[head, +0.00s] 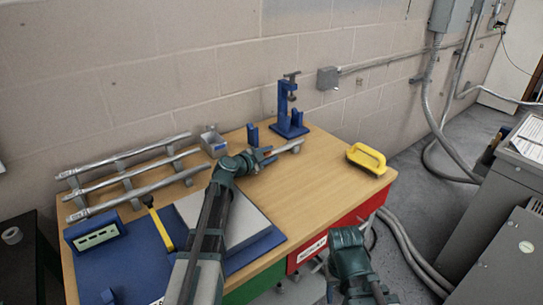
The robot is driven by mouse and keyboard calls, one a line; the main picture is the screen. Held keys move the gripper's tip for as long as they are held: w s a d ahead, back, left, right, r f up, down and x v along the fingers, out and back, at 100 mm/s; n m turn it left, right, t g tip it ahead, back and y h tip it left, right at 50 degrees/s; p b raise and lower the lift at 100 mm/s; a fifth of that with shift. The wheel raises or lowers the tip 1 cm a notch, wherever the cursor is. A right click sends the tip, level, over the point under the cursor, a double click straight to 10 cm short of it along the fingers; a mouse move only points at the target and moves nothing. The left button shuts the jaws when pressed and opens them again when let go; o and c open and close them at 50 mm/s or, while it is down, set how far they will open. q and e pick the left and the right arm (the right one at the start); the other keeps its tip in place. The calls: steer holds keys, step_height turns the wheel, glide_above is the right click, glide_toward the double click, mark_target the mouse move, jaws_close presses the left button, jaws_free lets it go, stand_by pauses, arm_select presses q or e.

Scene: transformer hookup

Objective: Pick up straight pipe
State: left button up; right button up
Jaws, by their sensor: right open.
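Three long grey straight pipes lie side by side on a rack at the left of the wooden table: a back one (125,155), a middle one (130,173) and a front one (135,192). My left gripper (262,159) is over the middle of the table, right of the pipes and apart from them. It is small and dark, and its jaws are hard to make out. A short grey bar (288,147) lies just beyond it; I cannot tell whether they touch. My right gripper (332,268) is open, low beside the table's front right edge, away from the pipes.
A blue clamp stand (289,112) stands at the back, with a small metal box (213,142) left of it. A yellow handled tool (367,158) lies at the right corner. A grey plate (247,215) and a blue mat (140,270) lie in front. The right tabletop is mostly clear.

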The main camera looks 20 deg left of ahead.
mark_target(269, 154)
arm_select(q)
jaws_close()
steer(key=shift+r, duration=0.15)
step_height(269, 154, up, 10)
steer(key=p, duration=1)
